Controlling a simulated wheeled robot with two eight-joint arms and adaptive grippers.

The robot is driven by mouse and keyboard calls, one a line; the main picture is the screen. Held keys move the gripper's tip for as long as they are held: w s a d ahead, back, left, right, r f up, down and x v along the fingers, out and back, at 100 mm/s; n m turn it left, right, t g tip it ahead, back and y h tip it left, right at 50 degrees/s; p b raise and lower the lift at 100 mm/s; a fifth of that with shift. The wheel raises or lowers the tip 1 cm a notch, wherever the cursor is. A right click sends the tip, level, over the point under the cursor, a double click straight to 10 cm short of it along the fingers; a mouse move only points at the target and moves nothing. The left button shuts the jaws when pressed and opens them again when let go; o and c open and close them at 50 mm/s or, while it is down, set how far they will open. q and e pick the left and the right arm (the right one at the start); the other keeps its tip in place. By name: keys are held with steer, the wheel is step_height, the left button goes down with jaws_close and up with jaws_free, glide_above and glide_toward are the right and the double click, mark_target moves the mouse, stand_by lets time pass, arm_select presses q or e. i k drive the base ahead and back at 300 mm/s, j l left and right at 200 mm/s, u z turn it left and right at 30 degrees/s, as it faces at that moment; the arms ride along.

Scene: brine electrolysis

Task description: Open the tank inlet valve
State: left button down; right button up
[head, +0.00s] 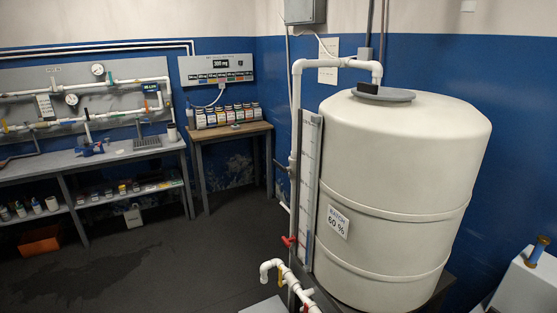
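A large white tank (395,190) stands right of centre, with a label reading 60 % (338,222) on its side. A white pipe (297,120) runs up its left side and bends over to the lid (383,95). A red valve handle (289,241) sits low on this pipework, left of the tank. A small yellow handle (281,279) shows on the lower bent pipe (270,265). I cannot tell from labels which handle is the inlet valve, nor whether either is open. Neither gripper is in view.
A workbench (100,155) with a gauge and pipe panel runs along the left. A small wooden table (235,131) with several bottles stands in the far corner. An orange bin (39,241) is under the bench. The floor (165,260) between bench and tank is clear.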

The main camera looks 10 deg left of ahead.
mark_target(284, 169)
steer(key=i+j+u, duration=0.15)
steer(key=i, duration=0.25)
steer(key=i+j+z, duration=0.1)
steer(key=i+j, duration=0.2)
steer(key=i, duration=0.15)
steer(key=i+j+z, duration=0.1)
steer(key=i+j, duration=0.25)
steer(key=i, duration=0.15)
